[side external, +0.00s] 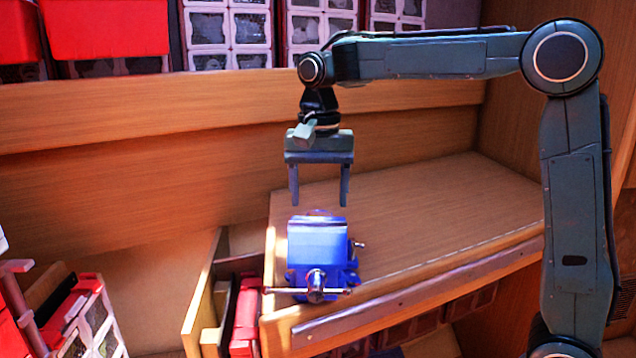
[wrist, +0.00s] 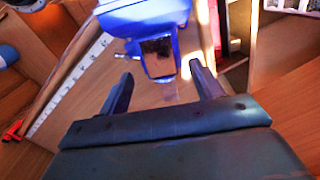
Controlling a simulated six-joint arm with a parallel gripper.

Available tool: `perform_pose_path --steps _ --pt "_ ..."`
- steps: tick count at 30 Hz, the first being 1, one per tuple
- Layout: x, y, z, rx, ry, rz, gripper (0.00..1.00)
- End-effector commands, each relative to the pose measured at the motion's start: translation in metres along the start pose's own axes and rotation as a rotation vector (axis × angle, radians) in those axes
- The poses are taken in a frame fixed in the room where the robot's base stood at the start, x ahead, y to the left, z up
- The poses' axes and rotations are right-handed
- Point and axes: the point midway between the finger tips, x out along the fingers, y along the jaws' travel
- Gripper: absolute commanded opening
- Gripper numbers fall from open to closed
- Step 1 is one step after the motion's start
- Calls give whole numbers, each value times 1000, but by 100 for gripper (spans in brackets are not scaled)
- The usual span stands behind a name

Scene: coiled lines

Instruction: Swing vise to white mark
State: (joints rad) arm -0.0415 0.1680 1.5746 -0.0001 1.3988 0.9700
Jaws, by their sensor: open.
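The blue vise (side external: 318,240) stands on the wooden bench near its left front corner, with its metal handle bar toward the front edge. In the wrist view the vise (wrist: 145,18) is at the top, partly cut off by the frame. My gripper (side external: 319,203) points down just above the vise, its two fingers spread and nothing between them. In the wrist view my gripper (wrist: 162,76) is open, its fingertips on either side of the vise's lower part. I cannot make out a distinct white mark on the vise or bench.
A pale strip with dark ticks (wrist: 68,88) runs along the bench edge. The bench top (side external: 440,205) is clear to the right of the vise. A wooden back ledge (side external: 150,110) stands behind. Red bins (side external: 105,28) are above, and a red case (side external: 85,315) is at lower left.

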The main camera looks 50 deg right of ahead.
Motion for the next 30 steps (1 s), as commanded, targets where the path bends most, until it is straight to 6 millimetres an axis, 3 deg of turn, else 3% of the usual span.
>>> perform_pose_path --steps 9,20,30 --pt "29 0 0 0 -1 1 65" --pt "33 0 0 0 0 0 65" --pt "32 0 0 0 0 0 3"
